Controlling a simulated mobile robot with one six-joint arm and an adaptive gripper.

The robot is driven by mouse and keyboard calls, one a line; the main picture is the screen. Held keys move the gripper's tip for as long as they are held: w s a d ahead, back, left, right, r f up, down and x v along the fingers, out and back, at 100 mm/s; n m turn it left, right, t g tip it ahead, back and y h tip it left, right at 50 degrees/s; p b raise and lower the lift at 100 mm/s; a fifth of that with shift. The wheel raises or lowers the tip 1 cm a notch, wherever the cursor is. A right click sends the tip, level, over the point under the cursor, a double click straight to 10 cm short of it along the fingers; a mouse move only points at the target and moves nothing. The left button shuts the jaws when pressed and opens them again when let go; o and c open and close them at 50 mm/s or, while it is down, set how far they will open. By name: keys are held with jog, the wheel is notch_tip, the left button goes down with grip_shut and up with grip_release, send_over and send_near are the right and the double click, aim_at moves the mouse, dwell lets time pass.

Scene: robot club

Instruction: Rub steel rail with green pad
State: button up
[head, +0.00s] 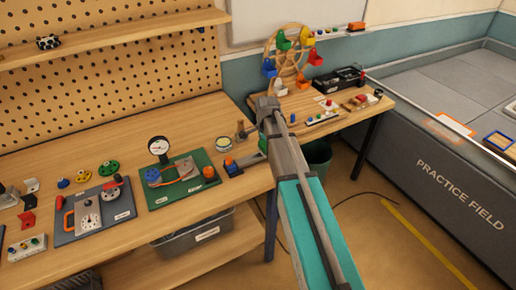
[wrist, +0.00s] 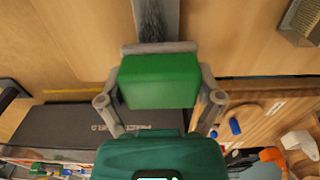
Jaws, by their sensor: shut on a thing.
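The green pad (wrist: 160,80) is a block held between the fingers of my gripper (wrist: 160,86) in the wrist view. The steel rail (wrist: 157,20) is a grey, streaked strip that runs up from behind the pad to the top edge of that view. The pad and finger ends hide the rail's nearer part. I cannot tell whether the pad touches the rail. In the head view my gripper (head: 263,125) is over the right end of the workbench, and my arm hides most of the pad and rail.
The workbench (head: 115,145) carries a green board with a gauge (head: 160,150), a grey lever panel (head: 88,212) and a round tin (head: 223,144) near my gripper. A side table (head: 345,122) with a colourful wheel (head: 290,55) stands behind. A grey-walled practice field (head: 440,165) lies right.

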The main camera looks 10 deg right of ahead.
aim_at(251, 158)
jog(key=shift+w+d, duration=0.3)
jog(key=shift+d, duration=0.65)
jog(key=shift+w+d, duration=0.25)
jog(key=shift+d, duration=0.65)
jog(key=shift+s+a+f, duration=0.1)
jog(key=shift+a, duration=0.2)
jog(key=shift+s+a, duration=0.35)
jog(key=shift+a, duration=0.45)
jog(key=shift+s+a, duration=0.35)
jog(key=shift+a, duration=0.9)
jog(key=shift+s+a, duration=0.3)
jog(key=shift+a, duration=0.95)
jog(key=shift+s+a, duration=0.35)
jog(key=shift+a, duration=0.9)
jog(key=shift+a+r+p, duration=0.1)
jog(key=shift+r+p, duration=0.5)
jog(key=shift+r, duration=0.05)
notch_tip(251, 158, up, 6)
jog(key=p, duration=0.6)
jog(key=shift+r, duration=0.2)
jog(key=shift+f, duration=0.2)
notch_tip(251, 158, down, 6)
jog(key=b, duration=0.5)
jog(key=shift+r+b, duration=0.15)
jog(key=shift+b, duration=0.25)
